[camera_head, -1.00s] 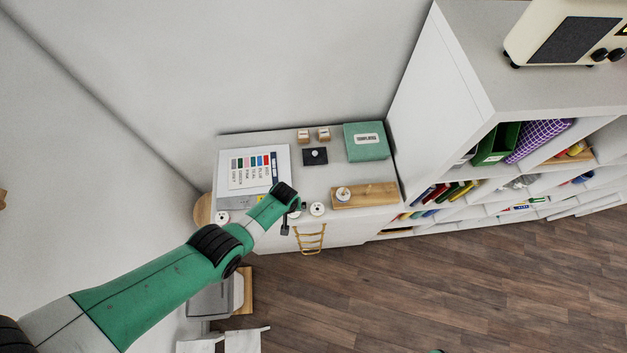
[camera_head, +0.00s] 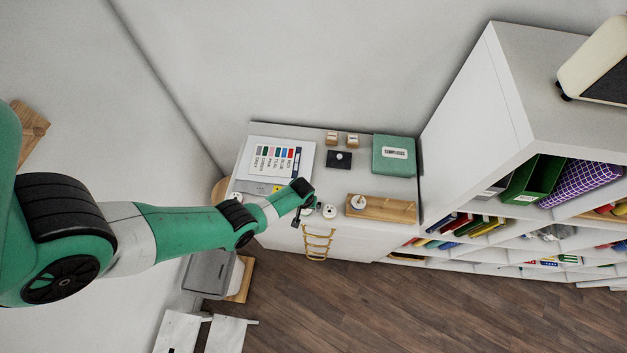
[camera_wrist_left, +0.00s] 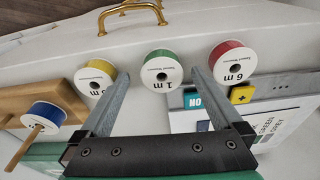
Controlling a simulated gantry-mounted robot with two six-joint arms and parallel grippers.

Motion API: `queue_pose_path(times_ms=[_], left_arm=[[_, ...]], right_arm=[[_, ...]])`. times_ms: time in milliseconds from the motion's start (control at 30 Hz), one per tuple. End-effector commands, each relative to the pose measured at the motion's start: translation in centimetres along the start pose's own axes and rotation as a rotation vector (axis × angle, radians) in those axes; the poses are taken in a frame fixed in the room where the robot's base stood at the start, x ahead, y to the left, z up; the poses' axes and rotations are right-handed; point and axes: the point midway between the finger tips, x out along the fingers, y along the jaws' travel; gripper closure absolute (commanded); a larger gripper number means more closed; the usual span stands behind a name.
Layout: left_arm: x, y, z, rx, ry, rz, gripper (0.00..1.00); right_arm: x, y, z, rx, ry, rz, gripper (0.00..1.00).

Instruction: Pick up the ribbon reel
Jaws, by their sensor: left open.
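In the left wrist view, a green ribbon reel (camera_wrist_left: 162,66) with a white face marked "1 m" lies between the two fingers of my left gripper (camera_wrist_left: 163,82). The fingers are open, one each side of it; I cannot tell if they touch it. A yellow reel (camera_wrist_left: 95,76) is left of it and a red "6 m" reel (camera_wrist_left: 232,62) right of it. A blue reel (camera_wrist_left: 43,116) sits on a peg of a wooden stand (camera_wrist_left: 65,93). In the head view my left gripper (camera_head: 304,217) is over the cabinet's front edge, partly hiding the reels there.
On the cabinet top are a colour chart (camera_head: 276,158), a green box (camera_head: 394,155), a dark pincushion-like square (camera_head: 338,160) and two small wooden blocks (camera_head: 332,137). Brass handles (camera_head: 318,243) project from the front. A tall white shelf (camera_head: 480,120) stands close on the right.

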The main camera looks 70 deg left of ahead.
Motion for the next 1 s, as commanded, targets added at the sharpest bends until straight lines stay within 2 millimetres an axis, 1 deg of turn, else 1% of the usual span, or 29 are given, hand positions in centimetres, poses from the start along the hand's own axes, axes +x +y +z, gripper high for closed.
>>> queue_pose_path(times_ms=[33, 67, 333, 367, 400, 467, 500, 833, 1000], left_arm=[[1.05, -0.02, 0.12, 0.0, 0.0, 0.0, 0.0], [1.15, -0.02, 0.12, 0.0, 0.0, 0.0, 0.0], [0.97, 0.0, 0.08, 0.0, 0.0, 0.0, 0.0], [0.96, 0.0, 0.08, 0.0, 0.0, 0.0, 0.04], [0.96, 0.0, 0.08, 0.0, 0.0, 0.0, 0.11], [0.96, 0.0, 0.09, 0.0, 0.0, 0.0, 0.22], [0.96, 0.0, 0.09, 0.0, 0.0, 0.0, 0.29], [0.97, 0.01, 0.1, 0.001, 0.0, 0.0, 0.88], [0.97, 0.01, 0.1, 0.001, 0.0, 0.0, 0.88]], right_arm=[[-0.78, -0.01, 0.7, 0.0, 0.001, 0.0, 0.5], [-0.86, -0.02, 0.76, 0.0, 0.001, 0.0, 0.5], [-0.73, -0.01, 0.6, 0.0, 0.002, 0.0, 0.5], [-0.73, 0.0, 0.6, 0.0, 0.002, 0.0, 0.5], [-0.73, 0.0, 0.6, 0.0, 0.002, 0.0, 0.5], [-0.73, 0.0, 0.59, 0.0, 0.002, 0.0, 0.5], [-0.73, 0.0, 0.6, 0.0, 0.002, 0.0, 0.5], [-0.73, 0.0, 0.61, 0.0, 0.002, 0.0, 0.5], [-0.73, 0.0, 0.61, 0.0, 0.002, 0.0, 0.5]])
